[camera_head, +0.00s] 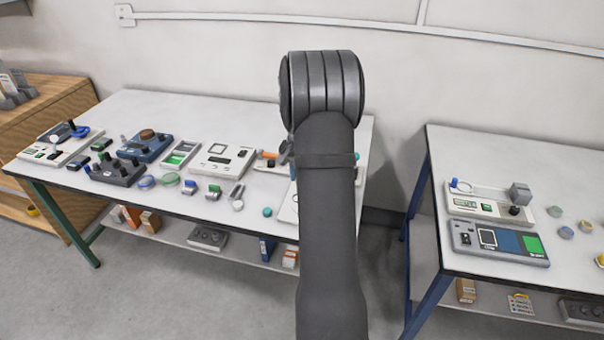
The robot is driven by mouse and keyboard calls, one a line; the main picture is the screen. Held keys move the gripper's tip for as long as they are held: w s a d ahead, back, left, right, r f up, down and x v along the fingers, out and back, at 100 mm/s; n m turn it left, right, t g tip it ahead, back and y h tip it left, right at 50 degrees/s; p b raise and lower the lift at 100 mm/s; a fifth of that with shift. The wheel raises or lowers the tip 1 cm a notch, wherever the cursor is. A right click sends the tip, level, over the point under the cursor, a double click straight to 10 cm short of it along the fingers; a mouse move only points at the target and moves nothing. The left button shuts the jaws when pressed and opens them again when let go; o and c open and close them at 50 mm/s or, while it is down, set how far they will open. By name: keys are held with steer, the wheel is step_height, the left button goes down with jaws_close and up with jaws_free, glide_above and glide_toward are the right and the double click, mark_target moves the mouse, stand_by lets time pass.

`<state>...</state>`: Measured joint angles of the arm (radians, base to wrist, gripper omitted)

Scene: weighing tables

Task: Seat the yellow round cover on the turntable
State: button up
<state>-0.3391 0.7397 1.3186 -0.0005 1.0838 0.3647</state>
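No turntable can be made out for certain. My arm rises through the middle and hides part of the left table. A small dark part, apparently of my gripper (286,152), shows left of the arm above that table; its fingers and any held thing are not clear.
The left table (240,108) carries several panels, dials and small round pieces; its back strip is clear. The right table (470,155) holds a white scale (473,193) and a blue panel (470,238). A floor gap separates the tables. A wooden cabinet (55,100) stands far left.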

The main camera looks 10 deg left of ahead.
steer(key=shift+a+f+m, duration=0.1)
steer(key=shift+f+m, duration=0.05)
steer(key=shift+m, duration=0.55)
steer(key=shift+a+f+m, duration=0.1)
steer(key=shift+f+m, duration=0.05)
steer(key=shift+m, duration=0.55)
steer(key=shift+f, duration=2.55)
steer(key=shift+f, duration=0.5)
steer(key=o, duration=1)
steer(key=shift+o, duration=0.2)
steer(key=shift+r, duration=0.1)
step_height(320, 180, up, 17)
steer(key=shift+r, duration=0.1)
